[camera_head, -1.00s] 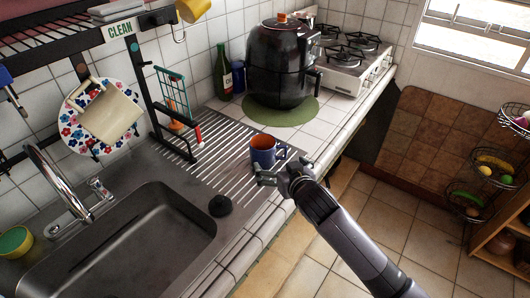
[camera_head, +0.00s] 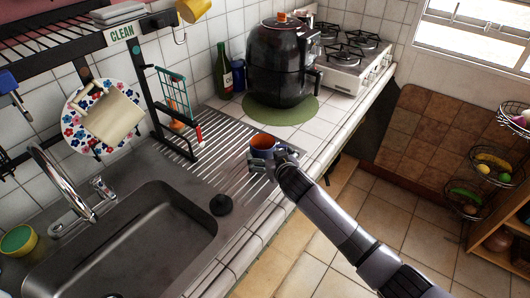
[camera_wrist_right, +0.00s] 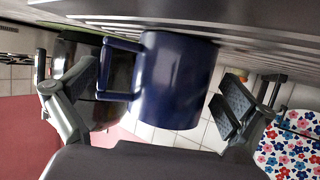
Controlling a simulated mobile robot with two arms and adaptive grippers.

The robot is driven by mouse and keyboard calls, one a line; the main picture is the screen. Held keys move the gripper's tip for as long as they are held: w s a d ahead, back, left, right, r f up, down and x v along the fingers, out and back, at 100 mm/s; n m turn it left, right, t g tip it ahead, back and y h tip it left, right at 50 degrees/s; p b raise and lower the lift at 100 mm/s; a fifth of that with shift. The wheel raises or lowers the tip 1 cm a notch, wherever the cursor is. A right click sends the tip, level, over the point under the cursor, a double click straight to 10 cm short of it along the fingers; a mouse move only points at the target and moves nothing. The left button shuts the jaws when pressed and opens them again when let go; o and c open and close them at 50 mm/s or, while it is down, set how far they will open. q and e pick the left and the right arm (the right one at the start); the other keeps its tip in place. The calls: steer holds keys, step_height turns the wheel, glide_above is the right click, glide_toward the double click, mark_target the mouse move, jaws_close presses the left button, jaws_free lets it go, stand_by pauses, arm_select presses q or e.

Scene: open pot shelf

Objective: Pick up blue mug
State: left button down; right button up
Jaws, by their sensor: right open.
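The blue mug (camera_head: 262,143) with an orange inside stands upright on the ribbed drainboard (camera_head: 222,165) beside the sink. My right gripper (camera_head: 268,167) is at the mug, on its near side, and hides part of it in the head view. In the right wrist view the mug (camera_wrist_right: 176,80) lies between the two open fingers of my right gripper (camera_wrist_right: 160,100). Its handle points left towards one finger. Gaps show between the fingers and the mug body; whether a finger touches the handle I cannot tell. My left gripper is not in view.
The sink basin (camera_head: 130,245) lies to the left, with a black stopper (camera_head: 221,204) at its corner. A dish rack (camera_head: 175,105) stands behind the drainboard. A black air fryer (camera_head: 280,65) on a green mat (camera_head: 282,111) stands beyond the mug.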

steer(key=shift+r, duration=0.1)
steer(key=c, duration=1)
steer(key=shift+c, duration=0.2)
step_height(320, 180, up, 20)
steer(key=shift+b, duration=1.15)
